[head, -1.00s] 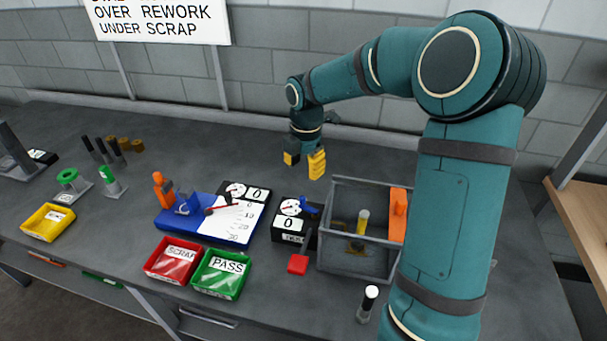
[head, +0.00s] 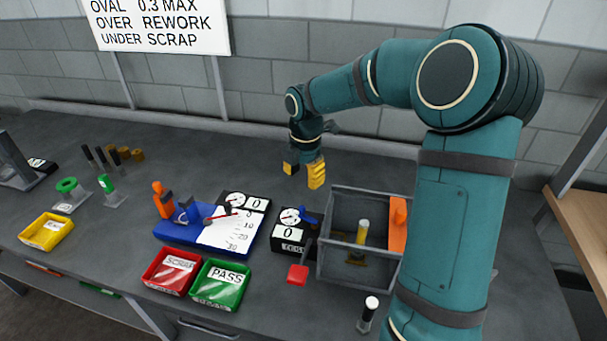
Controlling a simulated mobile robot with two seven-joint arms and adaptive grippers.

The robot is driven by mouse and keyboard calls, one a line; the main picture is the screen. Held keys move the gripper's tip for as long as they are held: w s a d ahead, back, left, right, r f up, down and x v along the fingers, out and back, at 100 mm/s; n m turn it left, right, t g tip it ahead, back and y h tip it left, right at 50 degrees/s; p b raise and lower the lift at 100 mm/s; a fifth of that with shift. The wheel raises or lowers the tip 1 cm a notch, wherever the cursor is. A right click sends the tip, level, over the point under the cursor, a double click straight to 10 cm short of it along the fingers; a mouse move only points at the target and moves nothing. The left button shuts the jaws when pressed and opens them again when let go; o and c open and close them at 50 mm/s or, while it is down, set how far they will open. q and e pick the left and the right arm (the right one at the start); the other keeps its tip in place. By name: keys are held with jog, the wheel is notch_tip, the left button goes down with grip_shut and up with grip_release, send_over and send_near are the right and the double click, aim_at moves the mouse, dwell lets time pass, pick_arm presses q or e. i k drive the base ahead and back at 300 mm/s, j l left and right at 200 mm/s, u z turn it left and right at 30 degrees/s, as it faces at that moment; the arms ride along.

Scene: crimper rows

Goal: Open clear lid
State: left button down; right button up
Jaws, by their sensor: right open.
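A grey-framed box (head: 323,262) with see-through sides stands on the bench at right of centre. An orange handle-like part (head: 397,222) is at its right side, partly hidden by my right arm. I cannot make out the clear lid's panel itself, nor whether it is open or shut. A yellow-topped piece (head: 363,231) stands inside the box. My right gripper (head: 303,172) has yellow fingertips, spread apart and empty. It hangs above the bench behind and left of the box, apart from it. My left gripper is not in view.
A black gauge unit (head: 290,243) with a red-ended lever (head: 298,274) stands left of the box. Further left are a blue fixture (head: 175,234), a red SCRAP tray (head: 172,285) and a green PASS tray (head: 221,297). A white-capped post (head: 368,312) stands in front.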

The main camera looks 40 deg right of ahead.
aim_at(397, 235)
jog(key=k, duration=1)
